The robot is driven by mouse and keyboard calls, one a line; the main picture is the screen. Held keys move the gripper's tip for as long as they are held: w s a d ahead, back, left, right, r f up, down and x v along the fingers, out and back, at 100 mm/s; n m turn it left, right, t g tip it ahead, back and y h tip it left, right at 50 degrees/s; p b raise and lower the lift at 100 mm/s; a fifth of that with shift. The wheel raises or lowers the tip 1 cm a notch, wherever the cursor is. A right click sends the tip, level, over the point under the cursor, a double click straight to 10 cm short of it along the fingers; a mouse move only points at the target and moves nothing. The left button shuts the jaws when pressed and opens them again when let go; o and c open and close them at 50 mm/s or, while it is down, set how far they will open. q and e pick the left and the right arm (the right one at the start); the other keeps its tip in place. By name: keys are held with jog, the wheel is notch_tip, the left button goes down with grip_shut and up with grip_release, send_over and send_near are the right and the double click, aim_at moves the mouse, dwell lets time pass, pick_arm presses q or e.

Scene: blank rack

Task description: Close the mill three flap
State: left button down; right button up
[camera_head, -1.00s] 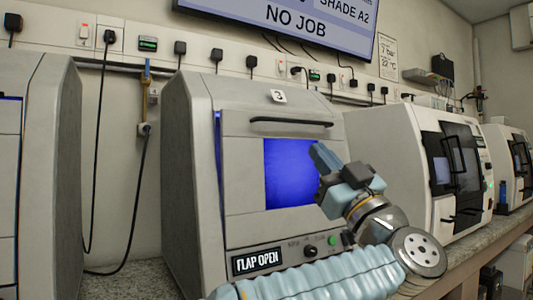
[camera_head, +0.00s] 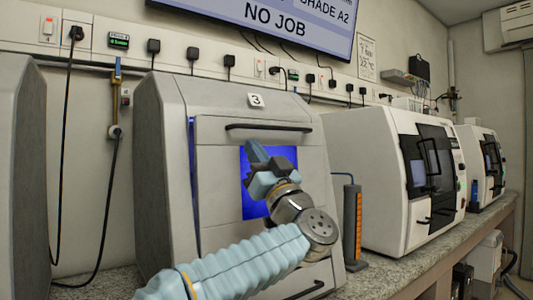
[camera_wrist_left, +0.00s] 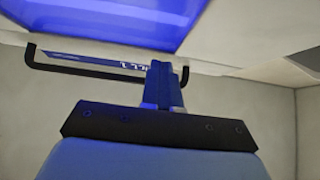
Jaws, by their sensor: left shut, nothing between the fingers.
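Mill three (camera_head: 165,170) is the grey machine labelled 3 in the head view. Its front flap (camera_head: 222,175) has a black bar handle (camera_head: 268,127) near the top and a blue-lit window (camera_head: 247,205). A blue-lit gap shows along the flap's left edge, so it stands slightly open. My left gripper (camera_head: 262,154) is shut and empty in front of the window, below that handle; contact cannot be told. In the left wrist view, the closed fingers (camera_wrist_left: 162,88) overlap a black bar handle (camera_wrist_left: 95,69). My forearm hides the machine's lower front.
An orange-and-grey post (camera_head: 351,225) stands on the bench right of mill three. White machines (camera_head: 375,175) stand farther right, and a grey machine (camera_head: 20,170) is at left. A cable (camera_head: 105,210) hangs on the wall between. A screen (camera_head: 270,15) is above.

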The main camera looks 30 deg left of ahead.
aim_at(242, 149)
pick_arm(q)
jog(key=shift+w+a, duration=0.15)
jog(key=shift+a, duration=0.25)
jog(key=a, duration=0.1)
jog(key=w+a, duration=0.1)
jog(key=a, duration=0.1)
jog(key=shift+w+a, duration=0.1)
jog(key=shift+w, duration=0.05)
jog(key=shift+r, duration=0.15)
